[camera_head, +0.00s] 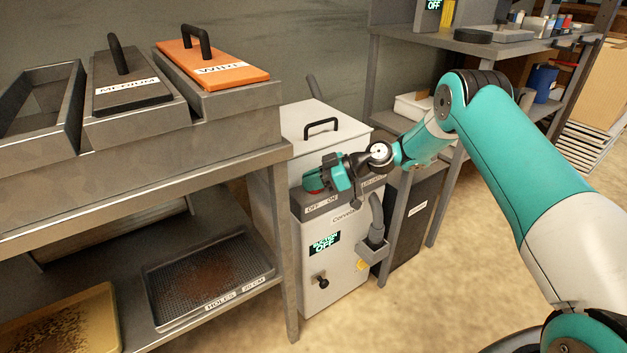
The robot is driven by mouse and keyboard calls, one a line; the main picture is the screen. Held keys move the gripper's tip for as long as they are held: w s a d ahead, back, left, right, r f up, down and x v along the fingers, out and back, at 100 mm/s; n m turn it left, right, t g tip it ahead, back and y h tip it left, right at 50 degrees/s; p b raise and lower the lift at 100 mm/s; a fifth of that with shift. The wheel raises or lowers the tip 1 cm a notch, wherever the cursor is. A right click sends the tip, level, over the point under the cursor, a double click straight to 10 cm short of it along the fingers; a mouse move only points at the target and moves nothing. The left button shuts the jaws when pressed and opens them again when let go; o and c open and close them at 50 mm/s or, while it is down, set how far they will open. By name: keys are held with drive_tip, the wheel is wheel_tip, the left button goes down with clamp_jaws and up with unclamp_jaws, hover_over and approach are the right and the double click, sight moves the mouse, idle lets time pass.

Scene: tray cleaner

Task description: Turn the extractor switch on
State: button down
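The extractor (330,250) is a pale cabinet with a handled lid, standing beside the metal bench. Its top front ledge carries an "OFF - ON" label (322,206). A red part (313,184), which may be the switch, shows just behind that label and is partly covered by my gripper. The display (325,243) on the front reads "OFF" in its lower line. My teal and dark gripper (314,178) is over the left part of the ledge, at or very near the red part. I cannot tell whether it touches it, and its finger opening is hidden.
The metal bench (255,165) on the left holds bins with lids marked "MEDIUM" (128,92) and "WIRE" (215,65). Below it are a perforated tray (265,275) and a yellow tray (108,292). A hose (376,218) is at the extractor's right side. Floor is clear in front.

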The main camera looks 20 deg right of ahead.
drive_tip(key=shift+w+d, duration=0.1)
drive_tip(key=shift+d, duration=0.05)
drive_tip(key=shift+t, duration=0.3)
drive_tip(key=shift+r+m+t+h+p, duration=0.15)
drive_tip(key=shift+m+t+h+p, duration=0.55)
drive_tip(key=shift+m, duration=0.3)
drive_tip(key=m+t+h+p, duration=0.2)
drive_tip(key=m+t+h, duration=0.1)
drive_tip(key=m+t, duration=0.1)
drive_tip(key=shift+w+m+t+h, duration=0.1)
drive_tip(key=shift+m+t+h, duration=0.3)
drive_tip(key=shift+m, duration=0.2)
drive_tip(key=m+t+h+p, duration=0.1)
drive_tip(key=m+h+p, duration=0.2)
drive_tip(key=shift+w+r+t+p, duration=0.1)
drive_tip(key=shift+t+p, duration=0.25)
drive_tip(key=shift+t, duration=0.05)
drive_tip(key=shift+d+m+h+p, duration=0.1)
drive_tip(key=shift+m+h+p, duration=0.3)
drive_tip(key=shift+m, duration=0.1)
drive_tip(key=c, duration=1.2)
unclamp_jaws()
drive_tip(key=shift+f, duration=0.2)
